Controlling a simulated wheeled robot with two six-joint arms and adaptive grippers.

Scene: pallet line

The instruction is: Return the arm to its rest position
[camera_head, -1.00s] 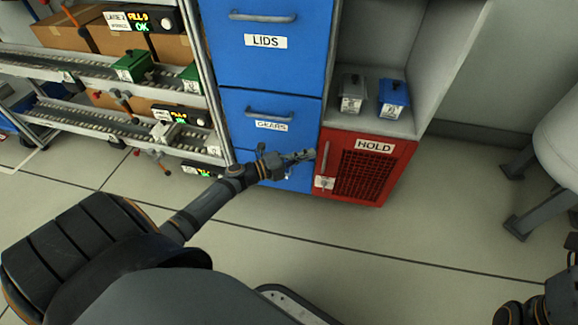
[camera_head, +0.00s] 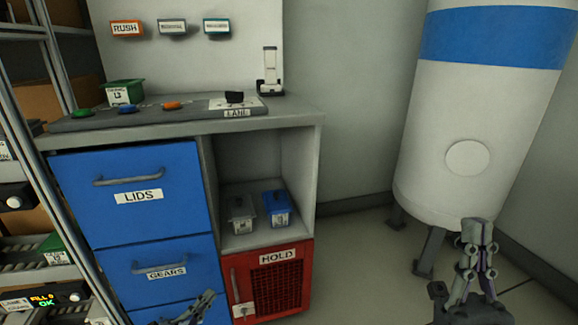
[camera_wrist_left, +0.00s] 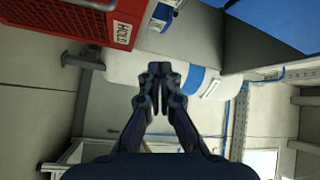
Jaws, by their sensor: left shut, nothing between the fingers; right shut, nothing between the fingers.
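My left gripper (camera_head: 200,308) shows at the bottom of the head view, in front of the blue drawers and left of the red HOLD door (camera_head: 278,285). In the left wrist view its fingers (camera_wrist_left: 160,72) are together with nothing between them. The HOLD door also shows at the upper left there (camera_wrist_left: 75,22). My right gripper (camera_head: 478,232) points up at the lower right of the head view, in front of the white tank (camera_head: 480,110). It is shut and empty. Most of both arms is outside the head view.
The blue LIDS drawer (camera_head: 130,215) and GEARS drawer (camera_head: 160,268) are shut. A grey box (camera_head: 241,222) and a blue box (camera_head: 277,212) stand in the open shelf above the HOLD door. A green box (camera_head: 124,92) stands on the worktop (camera_head: 290,108). Racks line the left side.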

